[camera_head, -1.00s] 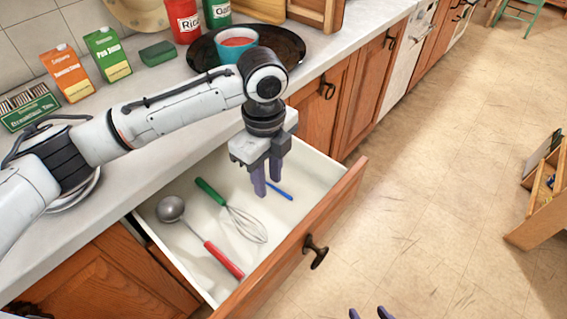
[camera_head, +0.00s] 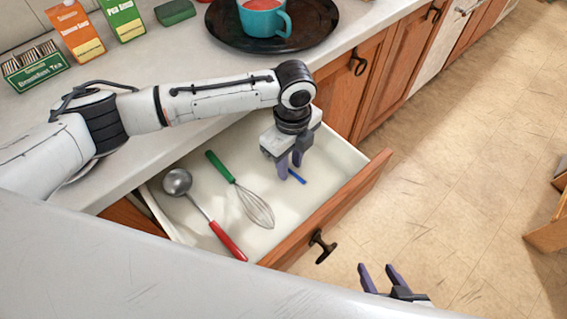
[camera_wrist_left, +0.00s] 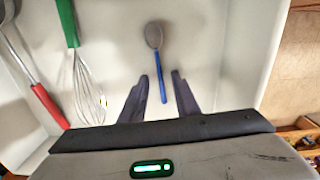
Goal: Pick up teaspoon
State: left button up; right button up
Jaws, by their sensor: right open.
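The teaspoon (camera_wrist_left: 154,35) has a grey bowl and a blue handle. It lies on the floor of the open drawer (camera_head: 340,160). In the head view only its blue handle (camera_head: 297,176) shows, beside my left gripper (camera_head: 290,171), which hides the bowl. In the left wrist view my left gripper (camera_wrist_left: 161,76) is open, with one finger on each side of the blue handle. A gap shows between each finger and the handle. My right gripper (camera_head: 378,273) is open and empty at the bottom, over the floor in front of the drawer.
A green-handled whisk (camera_head: 244,196) and a ladle (camera_head: 177,182) with a red handle lie left of the teaspoon in the drawer. The drawer front has a dark knob (camera_head: 320,246). A teal mug (camera_head: 264,18) stands on a black tray (camera_head: 325,22) on the counter.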

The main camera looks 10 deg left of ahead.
pick_arm(q)
grip_shut()
dwell(0.3)
